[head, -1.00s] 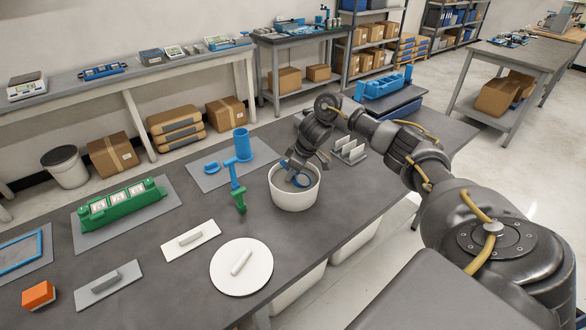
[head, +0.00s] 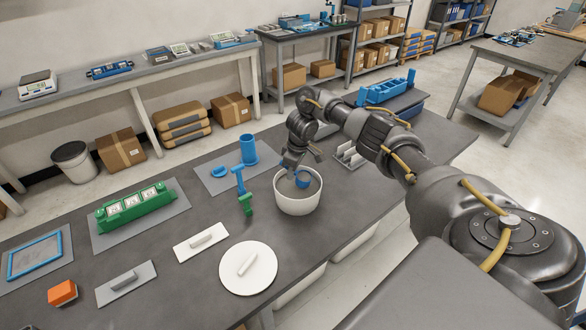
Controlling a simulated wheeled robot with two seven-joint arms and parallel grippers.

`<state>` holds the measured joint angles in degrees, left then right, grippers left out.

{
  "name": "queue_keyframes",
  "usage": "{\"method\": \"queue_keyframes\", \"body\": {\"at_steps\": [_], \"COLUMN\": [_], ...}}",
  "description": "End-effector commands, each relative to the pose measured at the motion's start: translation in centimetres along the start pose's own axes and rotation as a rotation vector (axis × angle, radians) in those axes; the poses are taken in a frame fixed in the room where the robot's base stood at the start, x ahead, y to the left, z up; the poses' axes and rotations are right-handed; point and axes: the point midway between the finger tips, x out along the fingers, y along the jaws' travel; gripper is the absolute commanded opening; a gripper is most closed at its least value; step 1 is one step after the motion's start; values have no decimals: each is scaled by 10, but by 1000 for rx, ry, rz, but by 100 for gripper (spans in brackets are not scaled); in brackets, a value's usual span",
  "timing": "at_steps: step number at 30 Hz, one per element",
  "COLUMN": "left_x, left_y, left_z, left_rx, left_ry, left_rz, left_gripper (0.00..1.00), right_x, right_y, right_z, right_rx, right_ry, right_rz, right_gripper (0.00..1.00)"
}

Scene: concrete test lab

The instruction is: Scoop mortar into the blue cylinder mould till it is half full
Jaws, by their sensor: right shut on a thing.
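The blue cylinder mould (head: 248,150) stands upright on a grey mat (head: 212,184) left of the white bucket; I cannot see inside it. The white bucket (head: 298,204) stands on the dark table and has grey mortar (head: 311,188) in it. My right gripper (head: 296,168) reaches down over the bucket from behind and is shut on a blue scoop (head: 302,181), mostly its handle. The scoop's cup is inside the bucket's rim; how much mortar it holds is too small to tell. My left gripper is not in view.
A blue ring (head: 217,172) lies on the mat. A white disc (head: 248,267) with a handle, trowels (head: 201,241) and a green mould (head: 136,208) are in front and left. A grey rack (head: 350,155) is right of the bucket.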

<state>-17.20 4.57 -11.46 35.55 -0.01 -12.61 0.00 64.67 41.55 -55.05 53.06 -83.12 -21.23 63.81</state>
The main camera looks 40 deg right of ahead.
Motion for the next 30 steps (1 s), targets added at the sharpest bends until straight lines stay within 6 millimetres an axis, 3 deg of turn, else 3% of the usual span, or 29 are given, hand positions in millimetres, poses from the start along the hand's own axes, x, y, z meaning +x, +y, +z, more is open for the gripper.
{"method": "queue_keyframes", "body": {"at_steps": [12, 30], "left_x": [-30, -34], "left_y": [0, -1], "left_z": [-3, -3], "left_rx": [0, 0], "left_ry": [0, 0], "left_rz": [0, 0], "left_gripper": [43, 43], "right_x": [-16, -19], "right_y": [0, 0], "right_z": [-8, -8], "right_rx": [0, 0], "right_ry": [-88, -113], "right_rz": [-2, 1], "right_gripper": [0, 0]}}
